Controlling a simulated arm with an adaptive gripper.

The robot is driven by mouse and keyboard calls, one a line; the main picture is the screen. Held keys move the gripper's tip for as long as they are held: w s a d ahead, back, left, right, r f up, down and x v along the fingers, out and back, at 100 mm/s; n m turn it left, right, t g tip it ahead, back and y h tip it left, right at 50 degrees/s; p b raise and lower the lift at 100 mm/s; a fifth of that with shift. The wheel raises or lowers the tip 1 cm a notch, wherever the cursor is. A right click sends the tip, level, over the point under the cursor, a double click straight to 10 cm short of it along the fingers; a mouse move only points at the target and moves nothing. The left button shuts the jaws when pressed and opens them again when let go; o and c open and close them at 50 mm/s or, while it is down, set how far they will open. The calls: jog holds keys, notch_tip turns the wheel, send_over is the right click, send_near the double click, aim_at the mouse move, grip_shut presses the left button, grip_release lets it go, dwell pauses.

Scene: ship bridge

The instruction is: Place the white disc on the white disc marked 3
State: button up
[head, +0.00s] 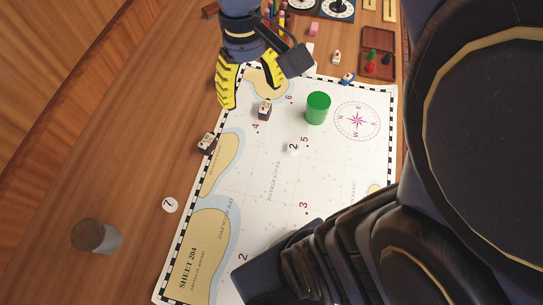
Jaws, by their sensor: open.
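A white disc (170,205) with a dark mark like a 7 or a 1 lies flat on the wooden table, left of the chart. A white piece marked 2 (292,148) sits on the chart, just left of the printed 5. I see no white disc marked 3; only a printed magenta 3 shows on the chart, and my arm hides the chart's lower right. My gripper (252,97) is at the top of the head view with its yellow fingers spread and nothing between them. It is over the chart's upper left corner, well away from both white pieces.
The chart (255,205) covers the middle of the table. A brown-grey cylinder (95,235) stands lower left. A red-brown box (378,53) is upper right.

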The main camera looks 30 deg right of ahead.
jog(key=s+a, duration=0.1)
jog(key=s, duration=0.5)
jog(key=s+a+f, duration=0.1)
jog(key=s+a, duration=0.1)
jog(key=s, duration=0.4)
jog(key=shift+a+f, duration=0.3)
